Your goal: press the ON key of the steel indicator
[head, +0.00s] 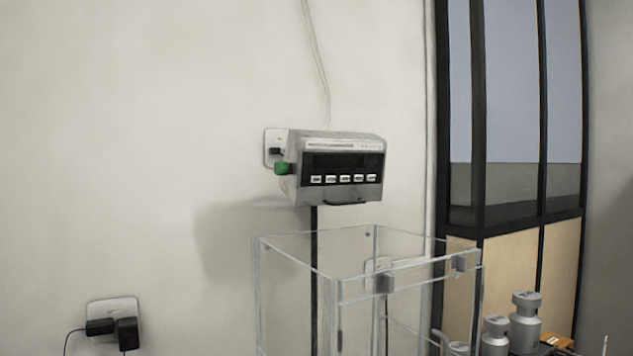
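The steel indicator (338,168) is a grey box with a black front, held up on a dark post in front of the wall. Its display is dark. A row of several small white keys (344,179) runs along the lower front; their labels are too small to read, so I cannot tell which is ON. A green knob or plug (283,168) sticks out of its left side. Neither of my grippers shows in the head view.
A clear open-topped glass enclosure (300,252) stands below and in front of the indicator. Grey metal weights (525,320) stand at the lower right. A wall socket with black plugs (127,330) is at the lower left. A dark-framed glazed partition (480,120) rises at the right.

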